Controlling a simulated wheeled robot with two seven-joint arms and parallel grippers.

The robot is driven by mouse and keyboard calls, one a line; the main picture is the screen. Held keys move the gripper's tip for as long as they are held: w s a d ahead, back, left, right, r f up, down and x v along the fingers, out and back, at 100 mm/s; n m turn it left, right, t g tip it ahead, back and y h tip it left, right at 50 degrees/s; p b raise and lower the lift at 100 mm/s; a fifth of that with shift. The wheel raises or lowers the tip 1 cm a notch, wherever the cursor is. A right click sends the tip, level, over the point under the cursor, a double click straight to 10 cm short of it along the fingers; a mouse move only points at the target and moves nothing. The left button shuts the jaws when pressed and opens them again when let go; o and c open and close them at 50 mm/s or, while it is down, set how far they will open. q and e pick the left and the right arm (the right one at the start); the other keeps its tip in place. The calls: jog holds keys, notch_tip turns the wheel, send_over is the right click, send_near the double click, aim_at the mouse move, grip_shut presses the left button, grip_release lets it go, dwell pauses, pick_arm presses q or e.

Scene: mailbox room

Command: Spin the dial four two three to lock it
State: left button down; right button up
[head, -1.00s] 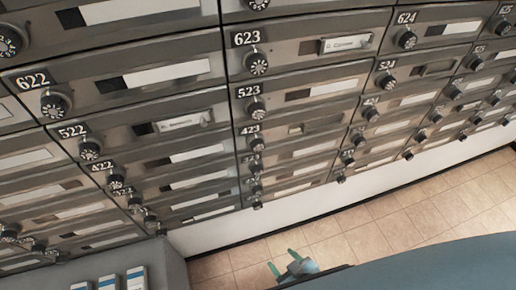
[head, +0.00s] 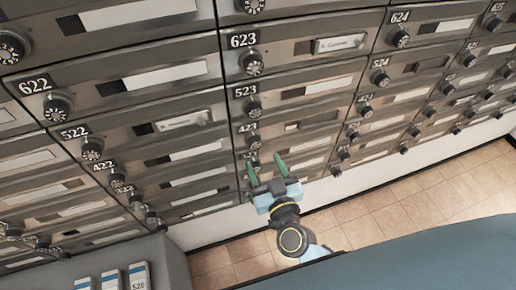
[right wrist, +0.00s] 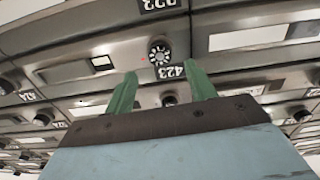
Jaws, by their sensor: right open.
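Mailbox 423 has a small black-and-white dial (head: 253,141) below its number in the head view. The right wrist view shows the wall upside down, with dial 423 (right wrist: 159,53) upper middle and its number label just below. My right gripper (head: 266,166) has two green fingers, spread apart and empty. In the head view it points up at the wall, below dial 423. In the right wrist view its fingertips (right wrist: 162,69) flank label 423, with the dial just past them; no contact shows. My left gripper is not in view.
Dial 523 (head: 254,108) sits above dial 423, and many similar dials line the mailbox wall. A grey bin (head: 172,268) with blue-and-white items stands lower left. A blue surface (head: 440,258) fills the lower right. Tiled floor (head: 380,200) is clear between.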

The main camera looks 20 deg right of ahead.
aim_at(256, 146)
jog(key=w, duration=0.5)
jog(key=shift+w+a, duration=0.1)
jog(key=shift+w, duration=0.25)
jog(key=c, duration=1)
jog(key=shift+m, duration=0.3)
